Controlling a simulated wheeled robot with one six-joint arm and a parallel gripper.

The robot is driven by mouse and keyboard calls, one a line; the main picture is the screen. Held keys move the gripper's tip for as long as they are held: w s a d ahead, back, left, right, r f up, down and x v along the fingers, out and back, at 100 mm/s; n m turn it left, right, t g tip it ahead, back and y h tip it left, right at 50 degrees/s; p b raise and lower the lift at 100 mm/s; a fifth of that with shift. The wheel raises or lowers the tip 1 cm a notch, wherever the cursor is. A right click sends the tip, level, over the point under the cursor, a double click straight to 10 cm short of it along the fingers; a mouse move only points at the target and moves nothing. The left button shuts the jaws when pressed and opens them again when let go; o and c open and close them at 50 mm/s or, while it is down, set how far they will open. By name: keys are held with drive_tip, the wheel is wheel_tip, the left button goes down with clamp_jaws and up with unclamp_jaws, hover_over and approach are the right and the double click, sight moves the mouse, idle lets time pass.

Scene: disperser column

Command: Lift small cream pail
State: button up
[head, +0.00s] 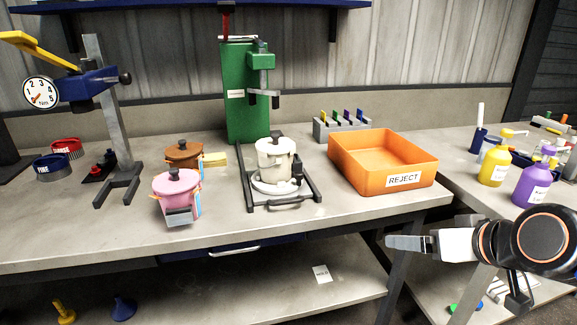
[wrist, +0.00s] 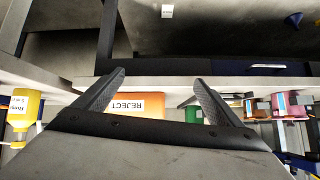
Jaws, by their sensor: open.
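The small cream pail (head: 275,160) has a lid with a dark knob and a dark handle on its right side. It stands upright on a pale round plate (head: 274,184) within the dark base frame of the green column machine (head: 244,95). My gripper (head: 392,243) is at the lower right in the head view, in front of the bench edge and well apart from the pail. In the wrist view its two fingers (wrist: 158,85) are spread with nothing between them. I cannot make out the cream pail in the wrist view.
An orange REJECT bin (head: 383,162) stands right of the pail. A pink pot (head: 177,197) and a brown pot (head: 185,155) stand to its left, beside a gauge stand (head: 118,130). Yellow (head: 494,166) and purple (head: 531,184) bottles are on the right bench.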

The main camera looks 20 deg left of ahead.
drive_tip(key=w+a+r+n+t+y, duration=0.15)
drive_tip(key=a+r, duration=0.25)
drive_tip(key=a, duration=0.4)
drive_tip(key=w+a+r+t+y, duration=0.1)
drive_tip(key=w+a+r+y, duration=0.2)
drive_tip(key=a, duration=0.5)
drive_tip(key=t+h, duration=0.1)
drive_tip(key=t, duration=0.2)
approach(276, 152)
drive_tip(key=shift+h, duration=0.25)
drive_tip(key=x, duration=0.5)
drive_tip(key=f+x, duration=0.1)
drive_tip(key=x, duration=0.9)
drive_tip(key=shift+w+d+f, duration=0.15)
drive_tip(key=shift+w+f, duration=0.1)
drive_tip(key=shift+w, duration=0.05)
drive_tip(key=c, duration=1.5)
drive_tip(key=shift+c, duration=0.2)
